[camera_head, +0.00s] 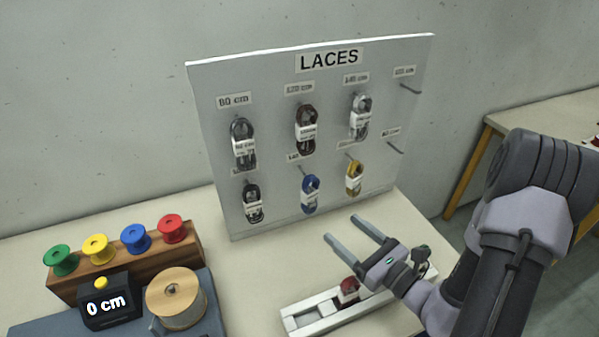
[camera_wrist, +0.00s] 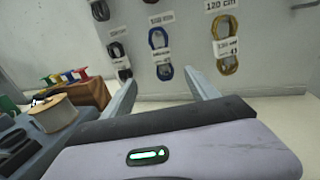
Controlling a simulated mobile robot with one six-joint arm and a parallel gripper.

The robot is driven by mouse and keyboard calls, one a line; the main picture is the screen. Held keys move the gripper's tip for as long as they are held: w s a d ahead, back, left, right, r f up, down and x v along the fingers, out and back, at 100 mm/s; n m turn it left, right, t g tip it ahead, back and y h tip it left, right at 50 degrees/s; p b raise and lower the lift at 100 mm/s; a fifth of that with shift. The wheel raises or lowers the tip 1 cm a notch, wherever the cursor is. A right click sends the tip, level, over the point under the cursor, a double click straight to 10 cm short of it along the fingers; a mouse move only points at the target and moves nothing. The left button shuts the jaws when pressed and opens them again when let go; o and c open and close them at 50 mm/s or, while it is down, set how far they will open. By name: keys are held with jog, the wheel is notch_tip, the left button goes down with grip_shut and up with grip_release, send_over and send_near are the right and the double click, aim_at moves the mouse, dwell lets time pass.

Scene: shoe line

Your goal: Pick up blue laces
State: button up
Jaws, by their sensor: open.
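The blue laces (camera_head: 310,195) hang as a banded bundle from a peg in the lower row of the white LACES board (camera_head: 270,90), between black laces (camera_head: 253,204) and yellow laces (camera_head: 354,178). In the wrist view the blue laces (camera_wrist: 158,40) hang ahead, a little above the gap between my fingers. My gripper (camera_head: 342,230) is open and empty, in front of and below the lower row. It is apart from the board. In the wrist view my gripper's two fingers (camera_wrist: 165,88) are spread wide and point toward the board.
Several more lace bundles hang in the upper row (camera_head: 306,130); two pegs at the right are bare. A white rail with a red piece (camera_head: 348,290) lies below my gripper. Coloured spools on a wooden block (camera_head: 130,265), a counter reading 0 cm (camera_head: 107,303) and a large roll (camera_head: 176,300) stand at left.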

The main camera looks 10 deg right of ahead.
jog(key=b+x, duration=0.2)
jog(key=x, duration=1.4)
jog(key=shift+w, duration=0.5)
jog(key=shift+d, duration=0.1)
grip_shut()
jog(key=r+p+v, duration=0.1)
jog(key=p+v, duration=0.1)
jog(key=v, duration=1.6)
jog(key=shift+s+r, duration=0.15)
jog(key=shift+r, duration=0.15)
